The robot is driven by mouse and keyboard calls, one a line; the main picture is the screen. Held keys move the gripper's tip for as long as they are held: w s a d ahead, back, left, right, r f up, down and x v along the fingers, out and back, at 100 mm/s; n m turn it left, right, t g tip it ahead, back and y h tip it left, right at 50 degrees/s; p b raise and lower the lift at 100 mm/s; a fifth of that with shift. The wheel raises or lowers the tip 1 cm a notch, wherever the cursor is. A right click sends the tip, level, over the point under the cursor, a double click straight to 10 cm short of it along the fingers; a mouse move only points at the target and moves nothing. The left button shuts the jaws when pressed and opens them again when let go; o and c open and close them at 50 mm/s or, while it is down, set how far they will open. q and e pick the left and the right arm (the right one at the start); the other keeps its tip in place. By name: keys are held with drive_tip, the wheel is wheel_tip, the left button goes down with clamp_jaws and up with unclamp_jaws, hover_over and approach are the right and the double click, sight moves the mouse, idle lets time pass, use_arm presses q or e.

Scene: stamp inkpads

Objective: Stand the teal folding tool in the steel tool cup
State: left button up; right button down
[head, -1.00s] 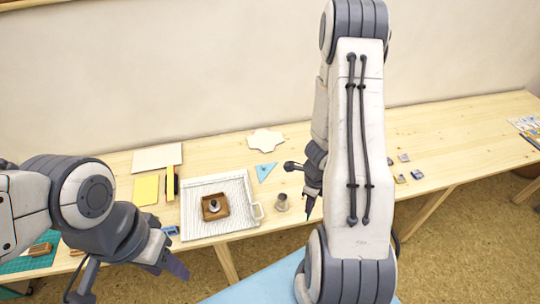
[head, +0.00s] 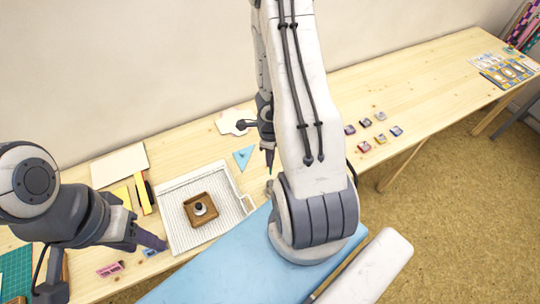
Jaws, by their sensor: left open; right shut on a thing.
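The steel tool cup (head: 269,187) stands on the table just right of the white tray, small and partly hidden by my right arm. My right gripper (head: 269,158) is above and close to the cup, fingers pointing down, seen largely edge-on. It is shut on the teal folding tool (head: 270,172), of which only a small teal tip shows below the fingers. I cannot tell whether the tip is inside the cup's mouth or behind it. My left gripper (head: 150,238) is open and empty, over the table's front edge at left.
A white ribbed tray (head: 172,210) holds a wooden box (head: 193,220) with a dark-knobbed object. A blue triangle (head: 243,157) and white paper (head: 230,119) lie behind the cup. Several small inkpads (head: 365,146) sit to the right. A pink block (head: 110,270) lies near the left gripper.

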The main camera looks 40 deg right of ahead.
drive_tip(key=shift+r, duration=0.1)
wheel_tip(320, 180, down, 3)
drive_tip(key=b, duration=0.3)
drive_tip(key=shift+s+d, duration=0.1)
drive_tip(key=shift+s, duration=0.05)
wheel_tip(320, 180, down, 8)
drive_tip(key=b, duration=0.8)
drive_tip(key=c, duration=0.7)
unclamp_jaws()
drive_tip(key=shift+r, duration=0.1)
wheel_tip(320, 180, up, 10)
drive_tip(key=p, duration=1)
drive_tip(key=shift+r, duration=0.15)
